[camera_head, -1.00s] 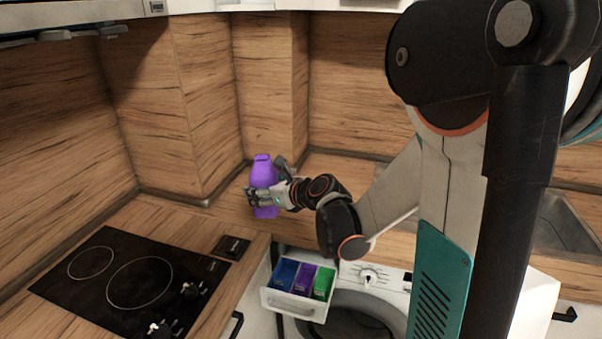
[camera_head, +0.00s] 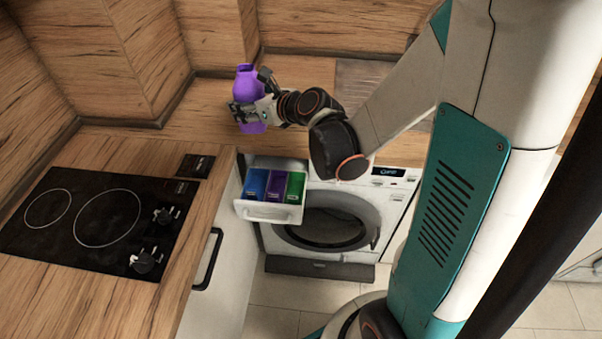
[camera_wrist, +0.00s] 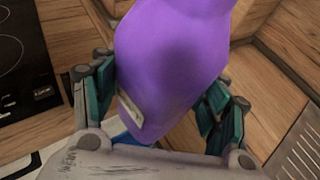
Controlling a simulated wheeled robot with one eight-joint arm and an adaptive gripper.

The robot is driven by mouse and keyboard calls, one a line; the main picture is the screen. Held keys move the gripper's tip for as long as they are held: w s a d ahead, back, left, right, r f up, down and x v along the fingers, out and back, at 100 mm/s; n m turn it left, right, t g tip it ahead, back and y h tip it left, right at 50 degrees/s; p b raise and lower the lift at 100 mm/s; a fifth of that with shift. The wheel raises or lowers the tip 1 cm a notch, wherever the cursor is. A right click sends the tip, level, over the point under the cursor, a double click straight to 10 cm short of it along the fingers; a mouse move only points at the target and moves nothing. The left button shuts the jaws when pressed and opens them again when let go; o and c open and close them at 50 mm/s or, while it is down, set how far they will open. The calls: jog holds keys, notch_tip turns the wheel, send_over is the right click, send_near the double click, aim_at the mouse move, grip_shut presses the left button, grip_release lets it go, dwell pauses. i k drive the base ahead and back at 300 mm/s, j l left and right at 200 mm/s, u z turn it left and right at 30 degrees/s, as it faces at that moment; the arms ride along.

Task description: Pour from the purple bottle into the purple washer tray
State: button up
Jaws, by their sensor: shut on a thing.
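The purple bottle (camera_head: 247,84) is held upright or nearly so above the wooden worktop; its body also fills the middle of the wrist view (camera_wrist: 172,65). My gripper (camera_head: 246,108) is shut around the bottle, with one finger on each side in the wrist view (camera_wrist: 160,102). The washer drawer (camera_head: 268,212) is pulled out below and slightly right of the bottle. It has blue, purple and green compartments side by side. The purple washer tray (camera_head: 276,186) is the middle one. The bottle is not over it.
A black hob (camera_head: 90,217) with knobs lies on the left worktop (camera_head: 115,290). The white washer (camera_head: 340,215) stands below the back worktop (camera_head: 205,112). A cabinet door with a black handle (camera_head: 208,260) is left of the drawer. Wooden splashback walls (camera_head: 150,45) stand behind.

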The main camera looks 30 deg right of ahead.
aim_at(276, 189)
jog(key=k+j+z, duration=0.1)
jog(key=k+z, duration=0.15)
jog(key=z, duration=0.25)
jog(key=k+z, duration=0.25)
jog(key=z, duration=0.2)
jog(key=k+l, duration=0.15)
jog(key=k, duration=0.55)
